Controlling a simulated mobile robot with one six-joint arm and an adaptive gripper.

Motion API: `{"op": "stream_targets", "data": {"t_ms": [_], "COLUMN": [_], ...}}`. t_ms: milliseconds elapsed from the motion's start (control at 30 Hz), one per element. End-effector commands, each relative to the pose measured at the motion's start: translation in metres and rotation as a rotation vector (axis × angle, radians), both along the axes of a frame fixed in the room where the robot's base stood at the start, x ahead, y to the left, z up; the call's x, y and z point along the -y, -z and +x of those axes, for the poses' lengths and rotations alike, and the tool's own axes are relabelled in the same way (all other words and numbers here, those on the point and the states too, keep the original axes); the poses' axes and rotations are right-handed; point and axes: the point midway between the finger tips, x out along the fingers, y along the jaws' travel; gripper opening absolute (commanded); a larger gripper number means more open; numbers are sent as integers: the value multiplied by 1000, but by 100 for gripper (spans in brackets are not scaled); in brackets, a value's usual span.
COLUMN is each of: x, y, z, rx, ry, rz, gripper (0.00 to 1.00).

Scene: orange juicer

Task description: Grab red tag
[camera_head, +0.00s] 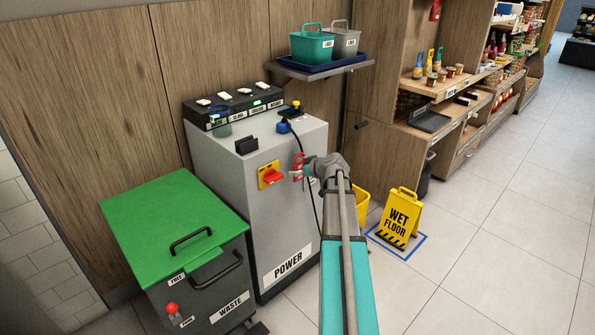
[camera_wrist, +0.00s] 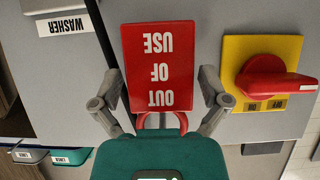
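The red tag (camera_wrist: 160,66), lettered "OUT OF USE", shows upside down in the wrist view, face towards the camera. A red loop (camera_wrist: 160,120) shows at its lower edge there. My gripper (camera_wrist: 162,82) is open, its fingers spread at the left and right of the tag. The fingertips lie close to its side edges; I cannot tell whether they touch. In the head view my gripper (camera_head: 310,167) is at the front of the grey power cabinet (camera_head: 235,212). A small red piece (camera_head: 298,165) shows beside the fingers, partly hidden.
A red rotary switch on a yellow plate (camera_head: 270,175) is close by the gripper. A black cable (camera_head: 305,150) hangs along the cabinet. The green-lidded waste bin (camera_head: 175,220) stands left, a yellow wet-floor sign (camera_head: 400,217) right. A shelf (camera_head: 320,70) holds bins above.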

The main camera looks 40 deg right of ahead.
Motion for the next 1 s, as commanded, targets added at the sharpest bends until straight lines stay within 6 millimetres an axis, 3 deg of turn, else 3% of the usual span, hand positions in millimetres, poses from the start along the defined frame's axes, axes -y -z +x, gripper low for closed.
{"op": "stream_targets", "data": {"t_ms": [33,200,233,667,933,1000], "x": [0,0,0,0,0,0], "y": [0,0,0,-3,-19,-15], "z": [0,0,0,0,0,-14], "rx": [0,0,0,0,0,-1], "ry": [0,0,0,0,-1,2], "rz": [0,0,0,0,0,0], "gripper": [76,44,42,42,42,42]}}
